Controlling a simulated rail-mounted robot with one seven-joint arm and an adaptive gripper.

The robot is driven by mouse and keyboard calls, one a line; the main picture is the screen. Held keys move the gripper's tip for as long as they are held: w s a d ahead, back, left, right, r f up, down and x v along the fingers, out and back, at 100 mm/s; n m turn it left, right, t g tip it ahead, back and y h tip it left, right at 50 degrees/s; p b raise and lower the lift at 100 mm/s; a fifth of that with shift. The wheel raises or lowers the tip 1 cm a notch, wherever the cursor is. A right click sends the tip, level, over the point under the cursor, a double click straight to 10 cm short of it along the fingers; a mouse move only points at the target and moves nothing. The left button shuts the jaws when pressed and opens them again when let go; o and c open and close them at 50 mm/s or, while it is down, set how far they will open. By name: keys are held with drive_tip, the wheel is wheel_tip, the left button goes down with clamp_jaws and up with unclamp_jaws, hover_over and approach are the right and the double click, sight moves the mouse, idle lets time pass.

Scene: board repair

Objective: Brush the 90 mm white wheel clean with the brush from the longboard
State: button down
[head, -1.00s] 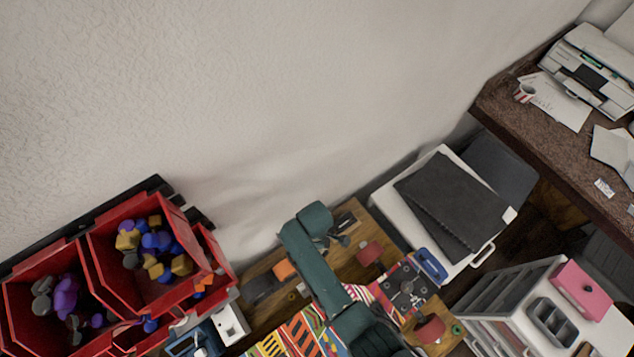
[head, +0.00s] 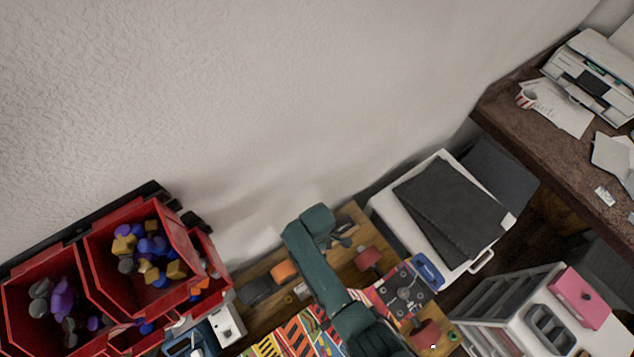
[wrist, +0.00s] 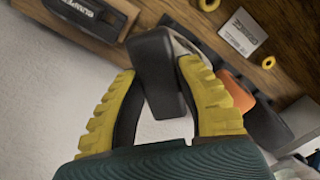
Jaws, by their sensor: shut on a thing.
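My gripper (wrist: 158,105) has yellow ribbed fingers. In the wrist view it is shut on a dark, smooth, block-like thing (wrist: 158,72); I cannot tell for certain that this is the brush. In the head view my green arm reaches over the wooden bench (head: 352,272), and the fingers are too small to judge. A board with a colourful graphic (head: 306,333) lies partly under the arm, with red wheels (head: 368,257) nearby. I cannot make out the white wheel in either view.
An orange block (head: 285,271) and a black block (head: 256,291) lie left of the arm. Red bins (head: 100,270) of small parts stand at left. A white case (head: 440,260) and a drawer unit (head: 500,310) stand at right. A white label (wrist: 245,32) lies on the wood.

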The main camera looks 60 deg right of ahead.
wheel_tip(320, 180, up, 3)
drive_tip(key=shift+s+p, duration=0.15)
drive_tip(key=shift+p, duration=0.9)
wheel_tip(320, 180, up, 3)
drive_tip(key=p, duration=0.3)
drive_tip(key=shift+r+p, duration=0.6)
drive_tip(key=shift+r, duration=0.6)
